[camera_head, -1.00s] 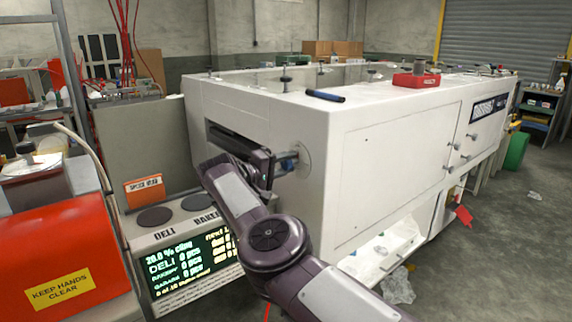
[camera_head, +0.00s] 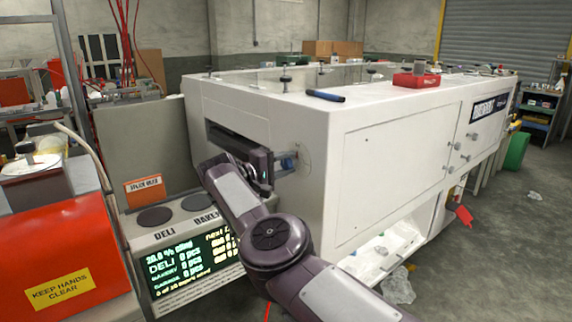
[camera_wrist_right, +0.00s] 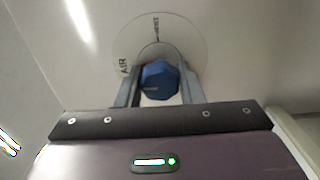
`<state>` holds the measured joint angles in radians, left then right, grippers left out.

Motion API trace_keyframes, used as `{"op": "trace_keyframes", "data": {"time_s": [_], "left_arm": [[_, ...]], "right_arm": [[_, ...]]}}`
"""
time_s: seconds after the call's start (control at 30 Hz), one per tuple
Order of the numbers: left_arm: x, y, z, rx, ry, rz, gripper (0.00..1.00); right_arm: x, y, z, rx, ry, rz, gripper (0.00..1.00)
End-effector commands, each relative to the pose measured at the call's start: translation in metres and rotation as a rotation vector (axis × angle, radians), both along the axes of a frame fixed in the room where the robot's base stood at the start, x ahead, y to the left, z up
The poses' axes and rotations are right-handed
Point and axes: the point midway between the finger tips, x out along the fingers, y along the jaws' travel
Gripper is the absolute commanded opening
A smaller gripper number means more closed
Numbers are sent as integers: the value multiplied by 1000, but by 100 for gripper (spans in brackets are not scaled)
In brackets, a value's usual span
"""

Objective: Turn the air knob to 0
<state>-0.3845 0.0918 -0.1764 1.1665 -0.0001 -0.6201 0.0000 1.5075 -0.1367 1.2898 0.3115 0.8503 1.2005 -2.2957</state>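The air knob (camera_wrist_right: 158,80) is blue and faceted, on a round pale dial plate (camera_wrist_right: 190,38) on the white machine's end wall. In the right wrist view the word AIR is printed at the plate's left and another small label at its top. My right gripper (camera_wrist_right: 160,84) has one finger on each side of the knob, both apparently touching it. In the head view the knob (camera_head: 288,163) is partly covered by my right gripper (camera_head: 284,166). The scale and the knob's pointer cannot be read. My left gripper is out of view.
The white machine (camera_head: 390,165) fills the middle, with a slot beside the knob. A console with a lit display (camera_head: 190,262) stands below at the left. A red box labelled KEEP HANDS CLEAR (camera_head: 75,255) stands at far left. Open floor lies at the right.

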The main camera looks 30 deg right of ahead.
Motion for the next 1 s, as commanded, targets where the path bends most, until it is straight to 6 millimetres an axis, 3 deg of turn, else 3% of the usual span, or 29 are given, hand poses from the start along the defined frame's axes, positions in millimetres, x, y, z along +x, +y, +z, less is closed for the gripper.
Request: {"op": "trace_keyframes", "data": {"time_s": [0.03,0.17,0.47,0.8,1.0], "left_arm": [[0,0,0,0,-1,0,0],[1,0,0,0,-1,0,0],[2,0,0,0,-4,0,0],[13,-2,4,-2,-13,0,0],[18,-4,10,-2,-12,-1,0]], "right_arm": [[0,0,0,0,2,1,40],[0,0,0,0,1,1,55],[0,3,0,0,-1,1,55],[-3,54,-1,2,0,3,55],[-6,75,-1,1,0,1,55]]}}
